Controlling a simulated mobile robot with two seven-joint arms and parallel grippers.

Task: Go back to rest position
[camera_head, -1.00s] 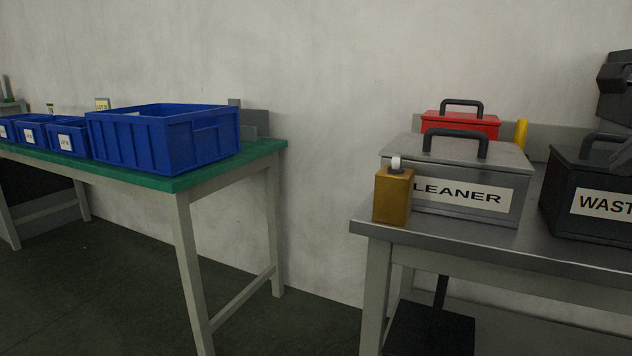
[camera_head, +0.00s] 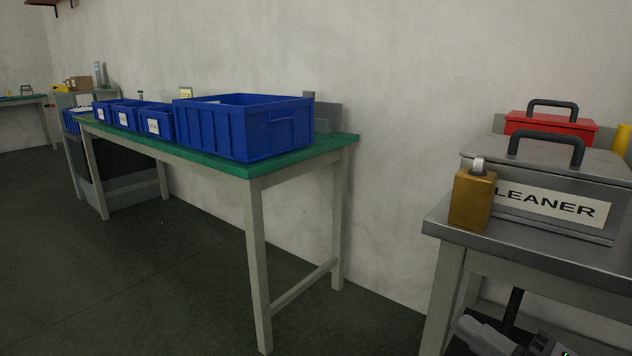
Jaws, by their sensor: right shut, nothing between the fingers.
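My right gripper (camera_head: 508,341) shows at the bottom edge, low in front of the metal table's legs. Only part of it is in frame, grey and dark. It is shut with nothing held, and it is apart from the things on the tables. My left gripper is out of view.
The metal table (camera_head: 436,223) on the right bears an amber bottle (camera_head: 470,200), a grey cleaner box (camera_head: 560,229) and a red box (camera_head: 550,127). A green-topped table (camera_head: 333,145) bears blue bins (camera_head: 240,128). The floor (camera_head: 150,275) at left is clear.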

